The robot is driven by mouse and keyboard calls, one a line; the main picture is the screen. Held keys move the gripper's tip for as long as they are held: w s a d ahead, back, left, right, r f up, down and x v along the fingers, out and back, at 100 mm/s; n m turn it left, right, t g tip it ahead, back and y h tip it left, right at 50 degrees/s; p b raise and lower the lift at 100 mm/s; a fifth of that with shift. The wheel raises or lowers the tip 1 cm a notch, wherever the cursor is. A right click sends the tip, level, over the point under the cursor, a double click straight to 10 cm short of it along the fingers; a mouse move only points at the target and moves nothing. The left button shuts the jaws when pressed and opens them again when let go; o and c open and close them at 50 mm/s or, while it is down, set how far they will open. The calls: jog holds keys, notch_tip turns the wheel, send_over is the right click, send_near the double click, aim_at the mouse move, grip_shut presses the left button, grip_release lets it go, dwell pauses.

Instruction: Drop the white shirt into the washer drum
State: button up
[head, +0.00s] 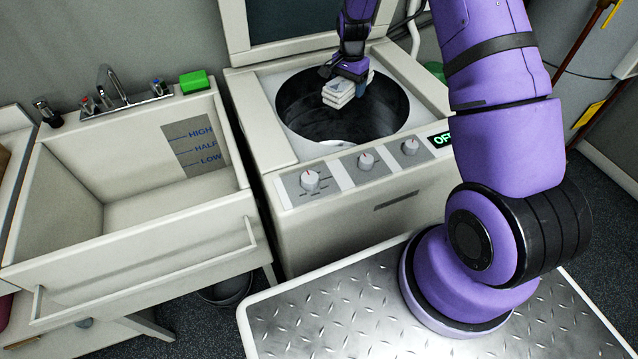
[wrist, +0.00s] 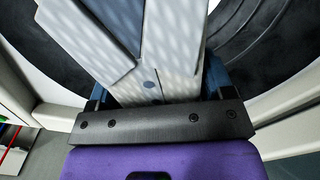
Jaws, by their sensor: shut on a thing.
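The white shirt (head: 339,91), folded into a small bundle, is held in my gripper (head: 352,75) over the round dark opening of the washer drum (head: 378,112). The shirt also shows large in the wrist view (wrist: 175,45), with grey-blue parts on it, between my gripper's fingers (wrist: 160,88). My gripper is shut on the shirt. The washer (head: 340,220) has its lid raised behind the opening. The dark ribbed drum wall shows on both sides of the shirt in the wrist view (wrist: 268,40). How far the shirt is above the drum floor is hard to tell.
A utility sink (head: 70,245) with a tap (head: 110,85) stands left of the washer, with a green block (head: 194,81) on its back edge. Three knobs and a display reading "OF" (head: 441,140) line the washer's front panel. The raised lid (head: 290,48) bounds the opening behind.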

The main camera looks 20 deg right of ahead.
jog(key=shift+f, duration=0.9)
jog(key=o, duration=1)
notch_tip(320, 180, up, 11)
jog(key=shift+f, duration=0.1)
